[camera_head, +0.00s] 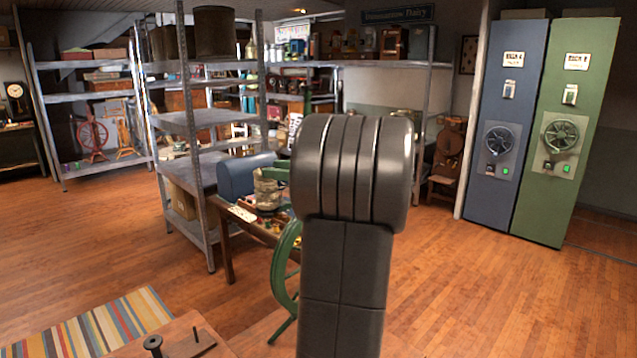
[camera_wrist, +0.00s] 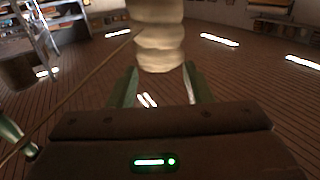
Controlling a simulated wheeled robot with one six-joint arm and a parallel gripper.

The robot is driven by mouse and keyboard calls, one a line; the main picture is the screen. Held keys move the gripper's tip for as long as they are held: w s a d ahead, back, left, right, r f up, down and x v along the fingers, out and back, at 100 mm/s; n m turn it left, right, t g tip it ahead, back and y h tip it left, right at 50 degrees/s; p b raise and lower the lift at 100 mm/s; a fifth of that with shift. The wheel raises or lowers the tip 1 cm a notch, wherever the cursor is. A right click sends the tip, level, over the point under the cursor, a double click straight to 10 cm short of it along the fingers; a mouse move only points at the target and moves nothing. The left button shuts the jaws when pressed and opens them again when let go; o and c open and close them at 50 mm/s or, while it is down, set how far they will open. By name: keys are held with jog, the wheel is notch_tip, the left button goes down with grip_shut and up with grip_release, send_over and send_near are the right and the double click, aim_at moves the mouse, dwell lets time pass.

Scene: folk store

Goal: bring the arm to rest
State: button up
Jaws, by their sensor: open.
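My arm (camera_head: 345,230) stands upright in the middle of the head view, its dark grey links rising to a rounded joint. My gripper is not visible in that view. In the wrist view my gripper (camera_wrist: 161,88) has its two green fingers spread apart, with floor showing between them. A cream, ribbed object (camera_wrist: 160,40) shows at the top, beyond the fingertips in the picture. I cannot tell what it is or how far away it is, and I see no clear grip on it.
A cluttered wooden table (camera_head: 232,222) and a green wheel (camera_head: 284,265) stand left of my arm. Metal shelves (camera_head: 207,120) stand behind. Blue (camera_head: 507,130) and green (camera_head: 566,130) cabinets stand at right. A striped rug (camera_head: 95,325) lies front left. The wooden floor at right is clear.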

jog(key=x, duration=0.3)
jog(key=shift+a+p, duration=0.25)
jog(key=shift+p, duration=0.05)
notch_tip(320, 180, up, 7)
jog(key=p, duration=0.2)
jog(key=shift+w+a+r, duration=0.1)
jog(key=shift+a+r, duration=0.05)
jog(key=shift+r, duration=0.05)
